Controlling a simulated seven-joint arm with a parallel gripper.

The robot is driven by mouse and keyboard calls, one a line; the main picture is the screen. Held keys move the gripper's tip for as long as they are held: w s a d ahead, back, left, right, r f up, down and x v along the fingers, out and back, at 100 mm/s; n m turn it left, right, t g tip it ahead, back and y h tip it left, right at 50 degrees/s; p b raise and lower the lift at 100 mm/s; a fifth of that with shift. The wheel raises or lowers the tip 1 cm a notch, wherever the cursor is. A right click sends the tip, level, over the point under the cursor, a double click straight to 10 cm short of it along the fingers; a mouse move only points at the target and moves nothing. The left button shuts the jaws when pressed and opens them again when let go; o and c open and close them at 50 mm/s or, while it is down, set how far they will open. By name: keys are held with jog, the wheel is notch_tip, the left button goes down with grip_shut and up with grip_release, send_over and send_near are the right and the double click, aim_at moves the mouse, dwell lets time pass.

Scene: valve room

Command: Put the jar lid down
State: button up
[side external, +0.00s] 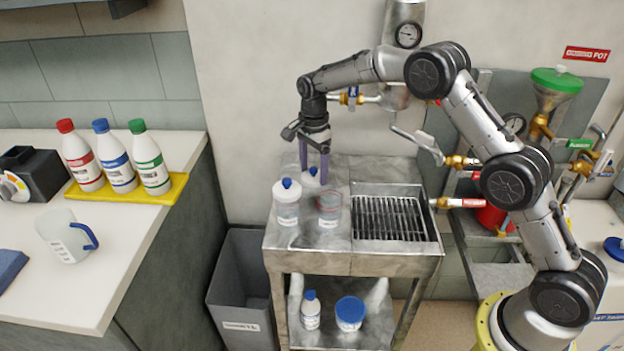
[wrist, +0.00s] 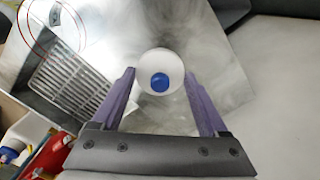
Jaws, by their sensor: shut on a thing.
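A white jar lid with a blue knob (side external: 311,178) is between the purple fingers of my gripper (side external: 314,170), over the back left of the steel cart top (side external: 345,172). In the wrist view the lid (wrist: 174,66) sits between the fingertips (wrist: 160,82), and my gripper is shut on it. I cannot tell whether the lid touches the cart top. A clear jar with a red rim (side external: 330,207) stands uncovered in front and slightly right of the lid; its rim shows in the wrist view (wrist: 82,30). A second jar (side external: 287,212) stands at the left, capped with a similar lid.
A black grate (side external: 395,218) fills the cart's right side. The cart top behind the grate looks clear. A bottle (side external: 310,314) and a blue-lidded tub (side external: 350,315) are on the lower shelf. A grey bin (side external: 240,285) stands left of the cart. Valve pipes (side external: 460,162) are at the right.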

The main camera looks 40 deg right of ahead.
aim_at(312, 176)
jog(key=shift+w+f, duration=0.35)
jog(key=shift+f, duration=1.55)
jog(key=shift+f, duration=0.15)
jog(key=o, duration=1.2)
